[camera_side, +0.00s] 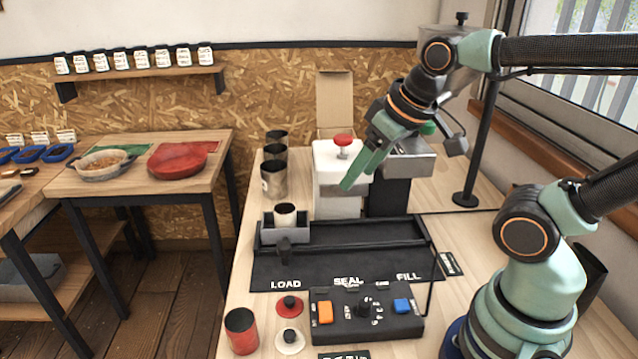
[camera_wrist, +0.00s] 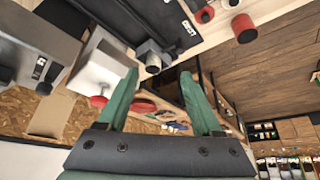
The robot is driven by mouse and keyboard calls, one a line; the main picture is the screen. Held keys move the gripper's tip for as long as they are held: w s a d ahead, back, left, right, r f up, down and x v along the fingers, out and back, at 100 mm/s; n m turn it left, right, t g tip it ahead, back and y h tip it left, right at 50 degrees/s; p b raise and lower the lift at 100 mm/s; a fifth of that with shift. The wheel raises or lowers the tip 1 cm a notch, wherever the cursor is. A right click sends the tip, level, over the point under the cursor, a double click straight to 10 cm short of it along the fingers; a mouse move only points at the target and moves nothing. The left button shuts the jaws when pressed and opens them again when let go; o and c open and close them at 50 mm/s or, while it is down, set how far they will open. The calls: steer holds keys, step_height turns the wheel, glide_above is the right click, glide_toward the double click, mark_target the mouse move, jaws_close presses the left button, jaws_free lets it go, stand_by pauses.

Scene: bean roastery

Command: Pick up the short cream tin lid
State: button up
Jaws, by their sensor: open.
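The short cream tin lid (camera_side: 290,341) lies flat on the bench at the front, with a dark knob on top. It sits just in front of a red lid (camera_side: 289,305) and right of a red tin (camera_side: 241,330). In the wrist view what looks like the cream lid (camera_wrist: 232,3) is cut by the top edge, near the red lid (camera_wrist: 204,15). My gripper (camera_side: 358,172) is open and empty, high over the back of the bench near a white machine, well away from the lid. Its two green fingers (camera_wrist: 160,85) are spread in the wrist view.
A control box (camera_side: 368,325) with orange and blue buttons stands right of the lids. A black tray (camera_side: 345,250) lies behind it. A small cream tin (camera_side: 285,214) stands in a grey holder on the left. Dark tins (camera_side: 273,180) stand at the back left.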

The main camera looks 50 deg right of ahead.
steer(key=shift+c, duration=0.2)
steer(key=m+g, duration=0.6)
steer(key=m, duration=1.2)
glide_toward(289, 333)
steer(key=f, duration=0.8)
steer(key=shift+s+f, duration=0.25)
steer(key=shift+f, duration=0.05)
jaws_close()
